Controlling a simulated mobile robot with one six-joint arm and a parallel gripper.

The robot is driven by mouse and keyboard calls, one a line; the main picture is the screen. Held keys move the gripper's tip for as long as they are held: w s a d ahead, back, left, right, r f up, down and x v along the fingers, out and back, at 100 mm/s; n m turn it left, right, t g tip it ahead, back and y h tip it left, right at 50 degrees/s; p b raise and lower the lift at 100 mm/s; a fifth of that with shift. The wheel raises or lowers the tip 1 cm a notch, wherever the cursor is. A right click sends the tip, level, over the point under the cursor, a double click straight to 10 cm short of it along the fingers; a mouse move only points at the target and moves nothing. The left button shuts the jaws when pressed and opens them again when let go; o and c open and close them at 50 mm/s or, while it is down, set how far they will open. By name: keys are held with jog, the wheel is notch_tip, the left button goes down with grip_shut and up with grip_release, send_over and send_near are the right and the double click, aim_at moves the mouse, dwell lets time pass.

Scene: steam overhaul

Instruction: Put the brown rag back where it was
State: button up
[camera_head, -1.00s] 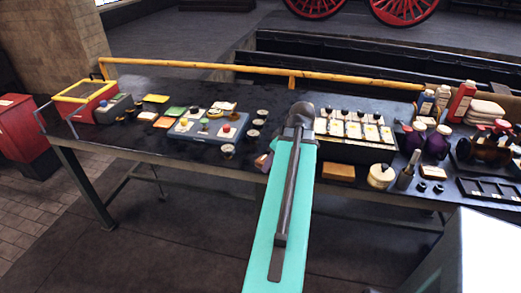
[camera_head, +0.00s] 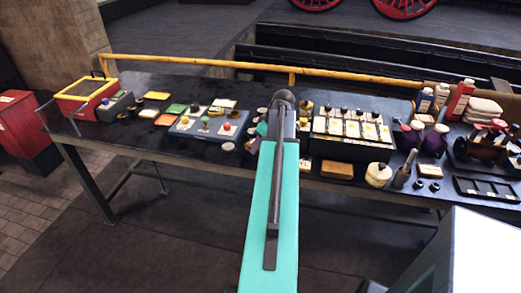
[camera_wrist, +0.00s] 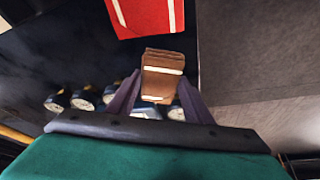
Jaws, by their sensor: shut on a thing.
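My gripper (camera_wrist: 155,95) is shut on the brown rag (camera_wrist: 163,70), a small folded bundle with a pale stripe, in the wrist view. The rag sits between the dark fingertips. A red folded cloth (camera_wrist: 147,14) with a white stripe lies beyond it at the top of the wrist view.
Several small round cups (camera_wrist: 85,96) stand left of my gripper in the wrist view. In the head view a blue tray (camera_head: 190,130) is left of my arm, and a box of cards (camera_head: 350,148) is right of it. A yellow rail (camera_head: 200,64) runs along the back.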

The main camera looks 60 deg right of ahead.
jog(key=shift+f, duration=0.1)
dwell(0.3)
jog(key=shift+f+p, duration=0.8)
jog(key=shift+f, duration=0.9)
jog(key=shift+f, duration=0.1)
jog(key=o, duration=1.1)
jog(key=shift+o, duration=0.2)
jog(key=shift+r, duration=0.2)
jog(key=b+v, duration=0.2)
jog(key=v, duration=0.9)
jog(key=shift+s+r+b, duration=0.15)
jog(key=shift+r+b, duration=0.2)
jog(key=shift+r, duration=0.05)
jog(key=shift+s, duration=0.1)
